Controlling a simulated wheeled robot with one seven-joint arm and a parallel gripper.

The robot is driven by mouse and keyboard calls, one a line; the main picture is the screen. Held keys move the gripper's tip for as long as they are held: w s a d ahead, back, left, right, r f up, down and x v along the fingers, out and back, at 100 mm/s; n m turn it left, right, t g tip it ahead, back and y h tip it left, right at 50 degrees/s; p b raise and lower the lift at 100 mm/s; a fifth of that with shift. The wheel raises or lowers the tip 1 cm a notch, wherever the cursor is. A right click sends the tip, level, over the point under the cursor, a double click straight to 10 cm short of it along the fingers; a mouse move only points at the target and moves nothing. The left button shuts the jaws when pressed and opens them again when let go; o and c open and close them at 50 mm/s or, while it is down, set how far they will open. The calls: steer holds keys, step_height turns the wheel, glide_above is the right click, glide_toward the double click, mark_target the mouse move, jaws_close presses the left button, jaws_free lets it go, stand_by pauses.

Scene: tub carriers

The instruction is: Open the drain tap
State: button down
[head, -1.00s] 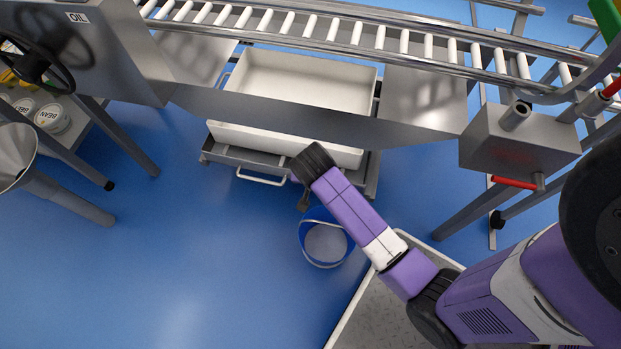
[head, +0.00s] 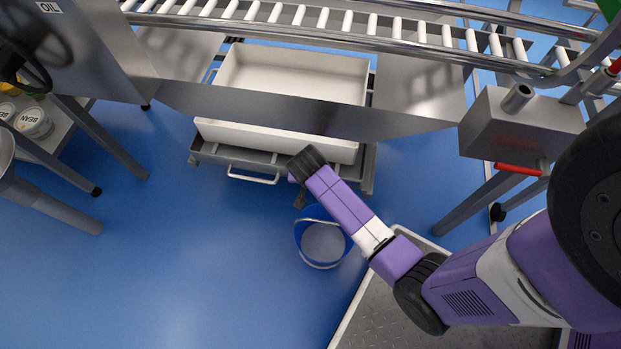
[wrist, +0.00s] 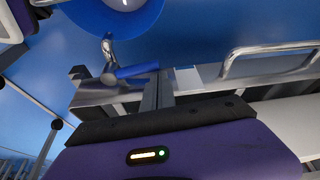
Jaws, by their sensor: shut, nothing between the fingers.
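The drain tap shows in the wrist view, with a bright curved metal spout (wrist: 108,46) and a blue lever (wrist: 137,71) pointing right from its body. It sits at the left end of the grey carrier frame, below a white tub (head: 296,78). My gripper (wrist: 160,82) is shut and empty, its fingertips close to the free end of the blue lever. I cannot tell whether they touch it. In the head view my arm's end covers the gripper near the carrier's front right. A blue-rimmed bucket (head: 323,243) stands on the floor beside the carrier, partly visible in the wrist view (wrist: 124,4).
The carrier has a pale front handle (head: 253,179), also in the wrist view (wrist: 268,55). A steel panel and roller conveyor (head: 330,22) pass over the tub. A grey box with a red lever (head: 518,169) is at right. Blue floor is open at left.

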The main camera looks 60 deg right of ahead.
steer(key=shift+s+a+r+n+p, duration=0.15)
steer(key=shift+a+n+p, duration=0.4)
steer(key=shift+p, duration=0.35)
steer(key=shift+s+a+r+n+t+y+p, duration=0.1)
steer(key=shift+s+a+n+t+y+p, duration=0.2)
steer(key=shift+n+p, duration=0.6)
steer(key=s+a+n+t+y+p, duration=0.1)
steer(key=s+a+n+y+p, duration=0.2)
steer(key=s+n+p, duration=0.4)
steer(key=shift+s+a+f+n+t+p, duration=0.25)
steer(key=shift+n+p, duration=0.4)
steer(key=shift+n, duration=1.3)
